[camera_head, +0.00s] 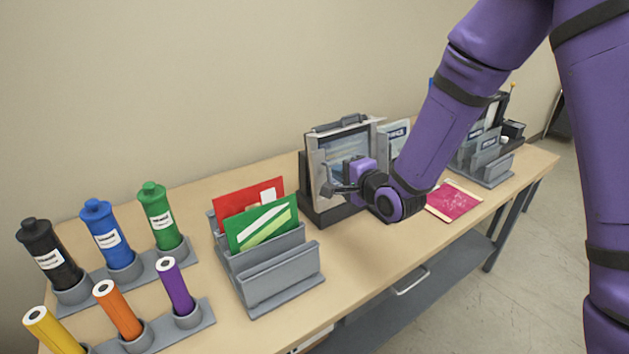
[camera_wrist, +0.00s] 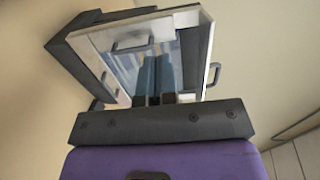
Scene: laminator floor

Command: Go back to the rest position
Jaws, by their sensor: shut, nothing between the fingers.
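My gripper (camera_head: 335,188) is at the end of my purple arm, in front of the laminator-like machine (camera_head: 318,150) with a grey frame and a dark base. In the wrist view the two fingers (camera_wrist: 157,78) are together with nothing between them. Behind them the machine's pale frame (camera_wrist: 208,45) and handles show, with a bluish panel inside. I cannot tell whether the fingertips touch the frame. My forearm and wrist hide part of the machine's right side and the table behind.
A grey rack (camera_head: 272,270) holds a red and a green card. Black, blue and green bottles and yellow, orange and purple tubes stand in holders (camera_head: 190,338) at left. A magenta sheet (camera_head: 455,201) and another grey rack (camera_head: 492,170) lie to the right on the wooden table (camera_head: 385,262).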

